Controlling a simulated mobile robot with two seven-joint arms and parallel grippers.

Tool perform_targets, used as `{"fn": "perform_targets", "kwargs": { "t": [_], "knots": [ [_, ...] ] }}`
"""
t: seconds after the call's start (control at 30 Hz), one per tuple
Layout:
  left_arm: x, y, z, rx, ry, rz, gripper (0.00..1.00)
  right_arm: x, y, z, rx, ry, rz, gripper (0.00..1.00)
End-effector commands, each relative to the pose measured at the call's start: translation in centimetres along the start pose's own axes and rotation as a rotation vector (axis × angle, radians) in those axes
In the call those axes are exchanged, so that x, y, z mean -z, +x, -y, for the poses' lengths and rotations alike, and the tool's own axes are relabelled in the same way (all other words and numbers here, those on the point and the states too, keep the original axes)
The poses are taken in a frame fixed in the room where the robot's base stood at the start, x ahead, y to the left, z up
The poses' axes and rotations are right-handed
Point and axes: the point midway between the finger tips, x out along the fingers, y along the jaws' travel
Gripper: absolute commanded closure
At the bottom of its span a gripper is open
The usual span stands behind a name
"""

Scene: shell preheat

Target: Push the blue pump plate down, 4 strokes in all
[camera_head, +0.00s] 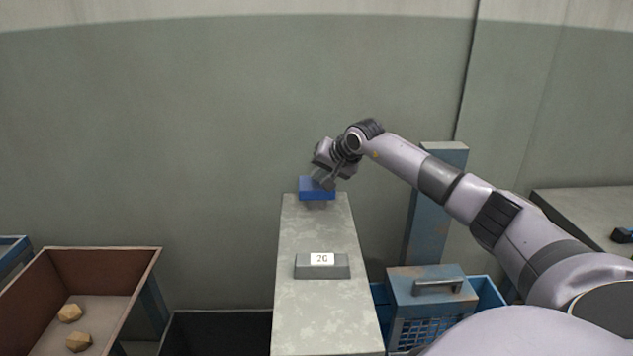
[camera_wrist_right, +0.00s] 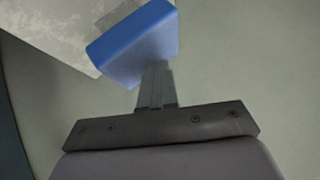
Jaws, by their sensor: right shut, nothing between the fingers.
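The blue pump plate (camera_head: 317,194) sits at the far end of a long grey bench top. It also shows in the right wrist view (camera_wrist_right: 128,50), just beyond my fingertips. My right gripper (camera_head: 323,182) is shut and empty, its fingers pointing down at the plate's top. In the right wrist view the shut fingers (camera_wrist_right: 156,78) overlap the plate's near edge. Whether they touch the plate or hover just above it, I cannot tell. My left gripper is in neither view.
A grey block labelled "20" (camera_head: 322,270) lies on the grey bench (camera_head: 318,318). At the left, a brown-lined bin (camera_head: 110,262) holds two tan lumps. A blue box with a handle (camera_head: 432,292) and a blue post (camera_head: 436,215) stand right of the bench, under my right arm.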

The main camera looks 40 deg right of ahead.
Motion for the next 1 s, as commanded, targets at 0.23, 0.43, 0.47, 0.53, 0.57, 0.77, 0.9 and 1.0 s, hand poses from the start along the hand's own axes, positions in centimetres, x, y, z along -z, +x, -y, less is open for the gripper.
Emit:
{"fn": "perform_targets", "kwargs": {
  "t": [0.23, 0.43, 0.47, 0.53, 0.57, 0.77, 0.9, 1.0],
  "knots": [
    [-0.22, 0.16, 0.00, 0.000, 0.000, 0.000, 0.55, -0.36, 0.37, -0.31, -0.004, 0.000, 0.004, 1.00],
    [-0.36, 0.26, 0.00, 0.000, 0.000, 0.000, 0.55, -0.52, 0.56, -0.46, -0.004, 0.000, 0.005, 1.00],
    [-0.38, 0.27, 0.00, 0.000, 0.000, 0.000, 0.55, -0.55, 0.59, -0.48, -0.005, 0.000, 0.005, 1.00],
    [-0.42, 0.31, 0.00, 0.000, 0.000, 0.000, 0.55, -0.60, 0.66, -0.53, -0.005, 0.000, 0.006, 1.00],
    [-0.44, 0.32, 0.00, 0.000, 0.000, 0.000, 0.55, -0.63, 0.68, -0.55, -0.005, 0.000, 0.006, 1.00],
    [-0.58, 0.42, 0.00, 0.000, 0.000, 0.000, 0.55, -0.78, 0.87, -0.69, -0.005, 0.000, 0.007, 1.00],
    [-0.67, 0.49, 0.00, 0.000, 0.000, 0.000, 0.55, -0.89, 1.00, -0.78, -0.006, 0.000, 0.007, 1.00],
    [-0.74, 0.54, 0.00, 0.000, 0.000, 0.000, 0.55, -0.96, 1.09, -0.85, -0.006, 0.000, 0.007, 1.00]
  ]
}}
